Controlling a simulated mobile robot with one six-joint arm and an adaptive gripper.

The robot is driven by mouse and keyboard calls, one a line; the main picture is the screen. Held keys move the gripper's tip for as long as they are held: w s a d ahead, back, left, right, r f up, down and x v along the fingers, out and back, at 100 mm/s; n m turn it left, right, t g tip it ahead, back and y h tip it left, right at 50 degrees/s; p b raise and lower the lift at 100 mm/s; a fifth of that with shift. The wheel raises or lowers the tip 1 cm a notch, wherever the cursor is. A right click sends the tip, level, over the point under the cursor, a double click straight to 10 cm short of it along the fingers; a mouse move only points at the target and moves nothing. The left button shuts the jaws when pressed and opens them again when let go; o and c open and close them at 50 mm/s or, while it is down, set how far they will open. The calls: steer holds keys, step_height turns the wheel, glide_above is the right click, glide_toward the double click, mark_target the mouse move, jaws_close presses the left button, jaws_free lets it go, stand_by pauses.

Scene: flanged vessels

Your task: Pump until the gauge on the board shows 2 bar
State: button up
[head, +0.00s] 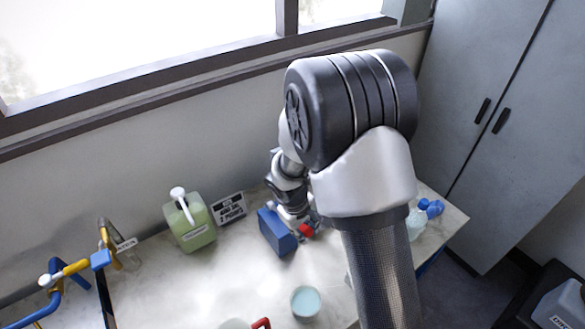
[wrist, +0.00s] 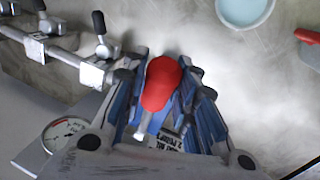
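A red knob (wrist: 160,85) on a pale rod lies between my gripper's fingers in the wrist view. My gripper (wrist: 165,82) has one finger on each side of it; the knob covers the fingertips, so I cannot tell whether they press on it. In the head view my gripper (head: 293,214) is low over the table beside a blue block (head: 278,232), and the red knob (head: 306,230) shows at its right. A round gauge (wrist: 62,132) with a red-marked dial is at the lower left of the wrist view. Its needle reading is too small to tell.
A grey pipe with valves (wrist: 60,50) runs beside the gauge. A green jerrycan (head: 190,224) and a sign (head: 230,208) stand left of the blue block. A bowl with pale blue liquid (head: 305,302) is in front. The marble table (head: 170,290) is clear at left centre.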

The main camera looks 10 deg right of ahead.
jaws_close()
steer(key=c, duration=0.5)
jaws_free()
steer(key=f+b, duration=0.3)
steer(key=s+f+b, duration=0.1)
steer(key=f+b, duration=0.3)
steer(key=s+d+f+b, duration=0.1)
steer(key=f+b, duration=0.3)
steer(key=shift+s, duration=0.2)
steer(key=shift+c, duration=0.2)
steer(key=r+p, duration=0.3)
steer(key=w+r+p, duration=0.1)
steer(key=r+p, duration=0.2)
steer(key=r, duration=0.1)
steer(key=w+r+p, duration=0.1)
steer(key=r+p, duration=0.1)
steer(key=r, duration=0.2)
steer(key=shift+w+a+p, duration=0.15)
steer(key=shift+a+p, duration=0.25)
jaws_close()
steer(key=shift+w+f, duration=0.15)
